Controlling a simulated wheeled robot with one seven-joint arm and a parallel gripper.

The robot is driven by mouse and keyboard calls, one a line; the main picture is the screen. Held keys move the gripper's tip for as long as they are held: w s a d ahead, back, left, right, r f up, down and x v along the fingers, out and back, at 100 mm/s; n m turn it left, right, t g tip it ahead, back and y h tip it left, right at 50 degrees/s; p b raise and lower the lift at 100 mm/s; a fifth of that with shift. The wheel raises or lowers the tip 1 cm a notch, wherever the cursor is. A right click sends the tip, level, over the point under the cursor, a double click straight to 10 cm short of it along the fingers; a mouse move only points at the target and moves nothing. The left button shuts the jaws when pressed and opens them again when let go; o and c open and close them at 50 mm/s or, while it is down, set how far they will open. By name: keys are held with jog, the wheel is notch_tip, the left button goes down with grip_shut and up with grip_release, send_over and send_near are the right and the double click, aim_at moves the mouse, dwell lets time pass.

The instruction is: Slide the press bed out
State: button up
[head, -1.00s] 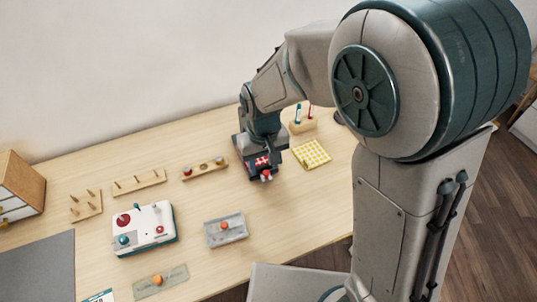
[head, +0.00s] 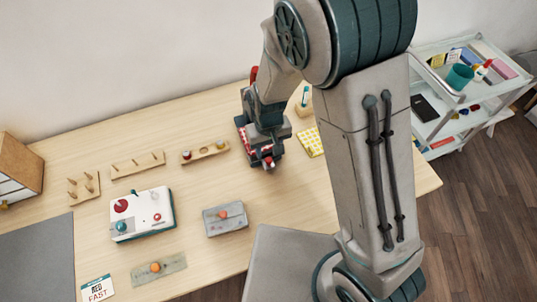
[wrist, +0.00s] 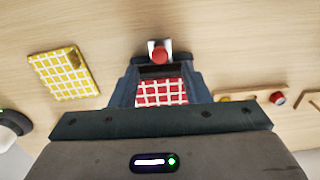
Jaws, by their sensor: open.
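My gripper (wrist: 160,72) points down with its two dark fingers spread apart. In the wrist view a red knob (wrist: 159,54) on a small white bracket shows just beyond the fingertips, roughly midway between them. I cannot tell whether they touch it. A red-and-white checked cloth (wrist: 161,92) shows between the fingers, on what looks like the press bed. In the head view my gripper (head: 264,150) is over the dark press at the back of the table. The arm and gripper hide most of the press, and how far the bed is out cannot be told.
A yellow checked cloth (wrist: 66,74) lies beside the press. Peg boards (head: 138,166), a white box with knobs (head: 142,214) and a grey box with an orange knob (head: 226,221) stand to the left and front. A trolley (head: 462,95) stands at the right.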

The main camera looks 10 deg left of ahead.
aim_at(268, 160)
jog(key=shift+f, duration=2.25)
grip_shut()
jog(key=shift+s, duration=0.1)
